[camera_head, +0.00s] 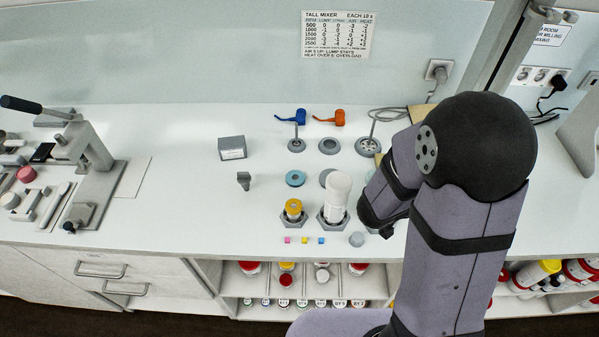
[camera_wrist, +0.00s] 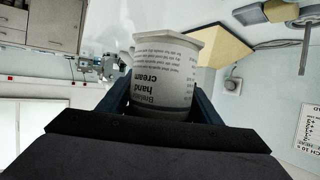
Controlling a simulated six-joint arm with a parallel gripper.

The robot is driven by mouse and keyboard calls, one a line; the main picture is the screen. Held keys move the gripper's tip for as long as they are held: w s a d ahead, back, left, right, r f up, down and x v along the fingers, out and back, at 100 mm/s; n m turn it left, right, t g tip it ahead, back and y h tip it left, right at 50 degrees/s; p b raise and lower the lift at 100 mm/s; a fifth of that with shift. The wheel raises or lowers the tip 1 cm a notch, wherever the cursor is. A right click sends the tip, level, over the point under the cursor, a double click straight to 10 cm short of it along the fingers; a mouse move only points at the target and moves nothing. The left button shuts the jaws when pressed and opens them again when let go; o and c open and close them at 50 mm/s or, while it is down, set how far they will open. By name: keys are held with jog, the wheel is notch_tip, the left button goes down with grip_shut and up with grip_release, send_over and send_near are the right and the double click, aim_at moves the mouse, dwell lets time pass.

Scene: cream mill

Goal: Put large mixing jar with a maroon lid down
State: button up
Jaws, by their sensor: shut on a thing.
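In the wrist view, a large white jar (camera_wrist: 165,82) with printed "hand cream" text sits between the two dark fingers of my gripper (camera_wrist: 163,104). My gripper is shut on it. No maroon lid shows, and the jar's lower part in that picture is hidden by the gripper. A pale, angular rim tops the jar in the picture. In the head view, my arm hides the held jar and the fingertips; my dark wrist is right of a tall white container standing in a hexagonal holder (camera_head: 334,222). I cannot tell whether the held jar touches any surface.
The tall white container (camera_head: 338,190) and a yellow-topped jar (camera_head: 293,207) stand close left of my wrist. Round stations (camera_head: 329,146) and blue and orange tools (camera_head: 328,117) are behind. A grey box (camera_head: 232,148) stands left, with clear white counter (camera_head: 180,200) near it.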

jog(key=w+a+f+n+t+y+b, duration=0.1)
jog(key=w+a+n+t+y+b, duration=0.15)
jog(key=w+a, duration=0.55)
jog(key=w+a+f+n+t+y+b, duration=0.1)
jog(key=w+a+n+t+y, duration=0.3)
jog(key=a, duration=0.9)
jog(key=w+a+f+n+y+b, duration=0.1)
jog(key=w+a+n+y+b, duration=0.1)
jog(key=w+a, duration=0.65)
jog(key=s+a+r+n+g+y+b, duration=0.1)
jog(key=s+a+n+y+b, duration=0.15)
jog(key=a, duration=1.05)
jog(key=s+a+r+n+y+b, duration=0.15)
jog(key=a+n+y, duration=0.25)
jog(key=a, duration=0.9)
jog(key=s+a+r+n+g+y+b, duration=0.1)
jog(key=s+a+n+y, duration=0.25)
jog(key=a, duration=0.95)
jog(key=shift+m, duration=0.25)
jog(key=shift+w+d+f, duration=0.1)
jog(key=shift+d+f, duration=0.05)
jog(key=shift+f, duration=2.35)
jog(key=shift+d+f, duration=0.1)
jog(key=shift+f, duration=2.45)
jog(key=shift+w+d+f, duration=0.1)
jog(key=shift+d+f, duration=0.05)
jog(key=shift+f, duration=2.35)
